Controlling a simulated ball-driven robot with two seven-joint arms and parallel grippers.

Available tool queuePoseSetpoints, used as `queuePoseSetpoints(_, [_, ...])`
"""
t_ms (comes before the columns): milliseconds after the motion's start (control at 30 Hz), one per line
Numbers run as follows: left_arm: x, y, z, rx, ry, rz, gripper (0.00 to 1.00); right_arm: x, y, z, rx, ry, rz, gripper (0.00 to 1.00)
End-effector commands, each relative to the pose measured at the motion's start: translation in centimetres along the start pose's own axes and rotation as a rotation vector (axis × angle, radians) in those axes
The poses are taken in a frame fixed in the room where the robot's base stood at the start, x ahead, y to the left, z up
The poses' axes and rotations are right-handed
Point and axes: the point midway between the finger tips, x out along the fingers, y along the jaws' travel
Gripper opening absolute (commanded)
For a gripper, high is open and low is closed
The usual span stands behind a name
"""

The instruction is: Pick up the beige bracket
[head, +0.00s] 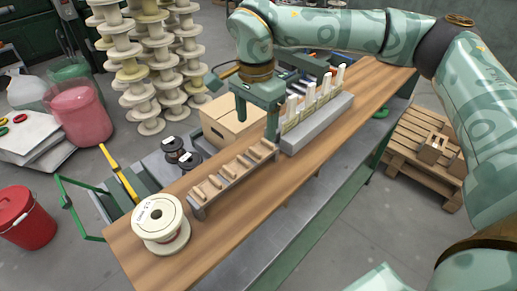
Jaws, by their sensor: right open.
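No single piece stands out clearly as the beige bracket. Several pale upright pieces with beige lower parts (291,113) stand in a row on a long grey block (325,124) on the bench. A low grey-brown rack (232,184) with several small tan wooden pieces lies nearer on the bench. My right gripper (257,122) points down between the rack's far end and the grey block's near end. Its jaws are apart, and I see nothing held between them. One finger hangs close beside the grey block; contact cannot be told. My left gripper is out of view.
A cream spool (161,224) stands at the near end of the wooden bench (246,225). A cardboard box (226,128) and two dark spools (181,152) are behind it. A wooden pallet (405,146) with tan blocks is on the floor right. The bench's front strip is clear.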

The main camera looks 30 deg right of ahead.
Motion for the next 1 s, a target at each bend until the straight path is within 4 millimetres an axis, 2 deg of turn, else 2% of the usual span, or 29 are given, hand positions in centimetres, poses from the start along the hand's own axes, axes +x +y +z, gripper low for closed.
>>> queuePoseSetpoints(33, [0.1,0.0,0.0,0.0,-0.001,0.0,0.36,1.3,0.1,0.0,0.0,-0.001,0.004,0.69])
queuePoseSetpoints(133, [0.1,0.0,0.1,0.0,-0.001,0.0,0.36,3.2,0.0,0.1,0.0,-0.002,0.003,0.69])
queuePoseSetpoints(367, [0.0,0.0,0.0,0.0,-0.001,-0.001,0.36,5.2,0.0,0.2,-0.001,-0.002,-0.001,0.69])
queuePoseSetpoints(600, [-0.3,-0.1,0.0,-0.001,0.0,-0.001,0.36,8.9,0.2,0.6,-0.001,-0.003,0.0,0.69])
queuePoseSetpoints(733, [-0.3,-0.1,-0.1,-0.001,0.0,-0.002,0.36,9.9,0.1,0.6,-0.002,-0.003,-0.001,0.69])
queuePoseSetpoints(933, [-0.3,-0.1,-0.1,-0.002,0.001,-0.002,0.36,9.9,0.1,0.6,-0.002,-0.002,-0.002,0.69])
queuePoseSetpoints(1000, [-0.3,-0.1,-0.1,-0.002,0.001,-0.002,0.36,9.9,0.1,0.6,-0.002,-0.002,-0.002,0.5])
